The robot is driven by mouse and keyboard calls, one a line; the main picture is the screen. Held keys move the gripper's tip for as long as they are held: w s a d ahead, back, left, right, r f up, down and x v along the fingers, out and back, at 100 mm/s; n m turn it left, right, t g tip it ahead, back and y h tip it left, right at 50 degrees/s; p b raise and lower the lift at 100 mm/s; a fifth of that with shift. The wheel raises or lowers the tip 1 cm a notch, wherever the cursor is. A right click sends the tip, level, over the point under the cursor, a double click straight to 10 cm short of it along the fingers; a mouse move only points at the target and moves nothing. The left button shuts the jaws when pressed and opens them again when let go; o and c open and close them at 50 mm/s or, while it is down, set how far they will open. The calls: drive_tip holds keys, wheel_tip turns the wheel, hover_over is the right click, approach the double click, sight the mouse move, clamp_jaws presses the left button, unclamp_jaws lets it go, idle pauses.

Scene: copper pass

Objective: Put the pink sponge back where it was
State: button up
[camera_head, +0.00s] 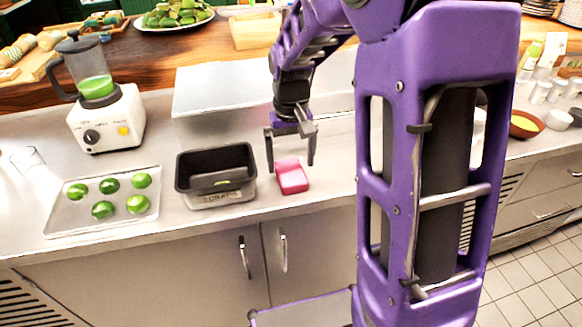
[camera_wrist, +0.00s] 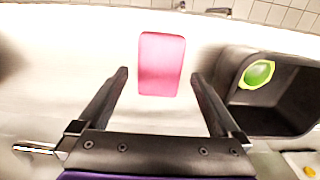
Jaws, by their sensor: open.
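The pink sponge (camera_head: 291,177) lies on the steel counter just right of the dark bin. In the wrist view the sponge (camera_wrist: 161,64) is a pink rounded block ahead of and between the fingers, with clear space on both sides. My gripper (camera_head: 291,168) is open and points down close over the sponge, its fingers apart and not visibly touching it. The two fingers also show in the wrist view (camera_wrist: 158,82). Nothing is held.
The dark bin (camera_head: 216,165) stands beside the sponge; something green (camera_wrist: 257,74) lies inside it. A tray (camera_head: 75,218) with several green limes and a blender (camera_head: 104,112) are at left. The counter's front edge is close to the sponge.

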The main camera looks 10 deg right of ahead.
sight(291, 171)
wheel_tip(291, 171, up, 9)
drive_tip(key=p, duration=0.1)
drive_tip(key=shift+f, duration=0.2)
